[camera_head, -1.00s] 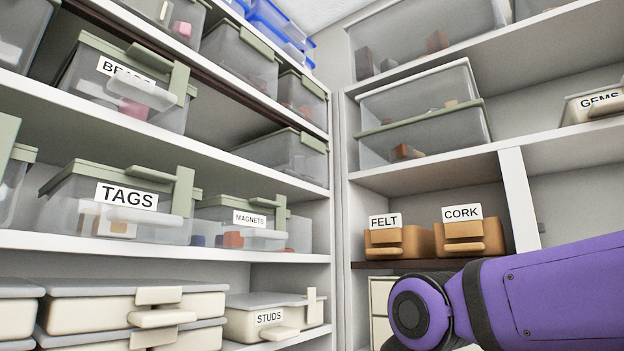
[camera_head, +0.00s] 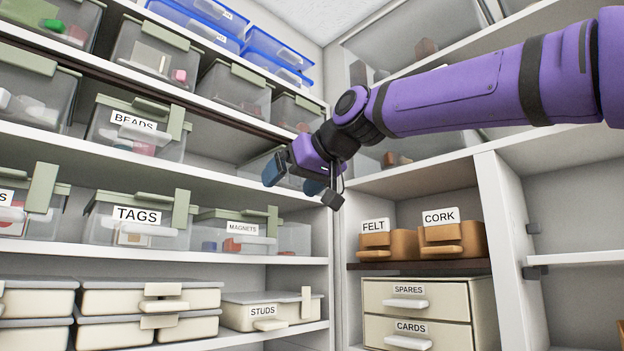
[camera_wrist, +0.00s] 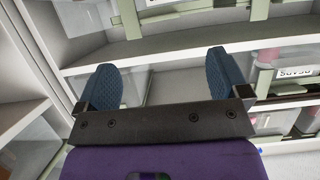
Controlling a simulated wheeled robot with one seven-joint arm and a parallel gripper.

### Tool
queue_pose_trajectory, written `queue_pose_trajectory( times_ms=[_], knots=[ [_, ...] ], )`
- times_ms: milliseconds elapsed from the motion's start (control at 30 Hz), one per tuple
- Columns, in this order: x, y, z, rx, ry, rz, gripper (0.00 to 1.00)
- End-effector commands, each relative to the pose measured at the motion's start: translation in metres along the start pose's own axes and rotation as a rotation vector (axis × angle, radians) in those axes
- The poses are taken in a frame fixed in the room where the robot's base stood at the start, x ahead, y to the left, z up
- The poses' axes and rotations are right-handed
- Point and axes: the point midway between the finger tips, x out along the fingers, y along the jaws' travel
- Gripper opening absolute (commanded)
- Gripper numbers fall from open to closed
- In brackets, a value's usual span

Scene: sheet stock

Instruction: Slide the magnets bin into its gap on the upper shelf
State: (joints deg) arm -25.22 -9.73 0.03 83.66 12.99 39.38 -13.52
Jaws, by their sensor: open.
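The magnets bin (camera_head: 210,240) is a clear bin with a green lid and latch and a white MAGNETS label. It sits on the shelf below BEADS, just right of the TAGS bin (camera_head: 105,228). An open gap (camera_head: 213,150) shows on the upper shelf, right of the BEADS bin (camera_head: 110,138). My gripper (camera_head: 291,180) is open and empty, raised in front of the shelves, above and right of the magnets bin. In the wrist view my gripper's (camera_wrist: 163,72) blue fingers are spread, with shelf space between them. The wrist picture looks upside down; the BEADS label (camera_wrist: 296,73) is inverted at right.
My arm crosses the upper right. A cabinet holds the FELT (camera_head: 374,243) and CORK (camera_head: 455,240) bins above SPARES and CARDS drawers (camera_head: 415,300). The STUDS bin (camera_head: 235,313) is on the shelf below. A bin right of the gap is partly hidden by my gripper.

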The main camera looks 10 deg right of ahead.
Motion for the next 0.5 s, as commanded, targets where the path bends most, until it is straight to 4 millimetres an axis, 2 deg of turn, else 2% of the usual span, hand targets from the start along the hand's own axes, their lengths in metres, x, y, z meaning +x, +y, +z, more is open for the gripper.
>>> queue_pose_trajectory(
  times_ms=[500],
  knots=[
    [0.077,0.0,0.002,0.001,-0.004,0.0,0.94]
  ],
)
